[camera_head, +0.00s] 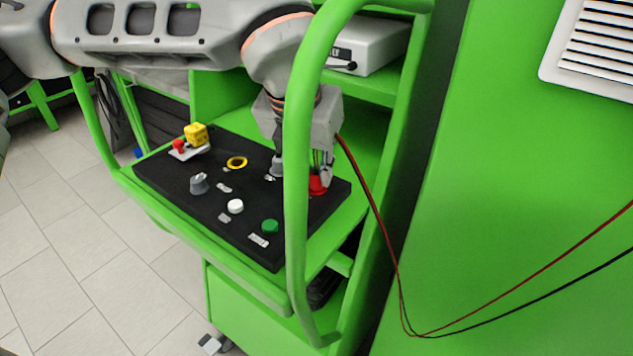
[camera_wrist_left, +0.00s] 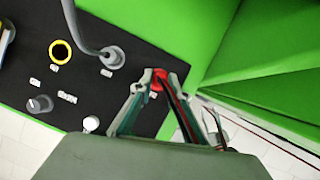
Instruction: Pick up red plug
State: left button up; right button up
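The red plug (camera_head: 318,184) is at the right end of the black control panel (camera_head: 170,174), partly hidden by my left gripper (camera_head: 302,172) in the head view. In the left wrist view the red plug (camera_wrist_left: 158,79) shows between the two fingertips of my left gripper (camera_wrist_left: 164,73). The fingers are spread around it, with a gap on the right side; I see no firm grip. A red and a black cable (camera_head: 371,190) run from near the gripper down to the right. My right gripper is in neither view.
A grey connector with a thick grey cable (camera_wrist_left: 88,32) sits beside the gripper. The panel also holds a yellow ring (camera_head: 237,162), a grey knob (camera_head: 199,184), white (camera_head: 235,206) and green (camera_head: 270,227) buttons, and a yellow-red switch (camera_head: 195,134). A green rail (camera_head: 297,180) crosses in front.

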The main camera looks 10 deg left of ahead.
aim_at(315, 177)
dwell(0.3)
pick_arm(q)
notch_tip(315, 177, up, 20)
jog(key=p, duration=0.2)
dwell(0.4)
jog(key=shift+p, duration=0.3)
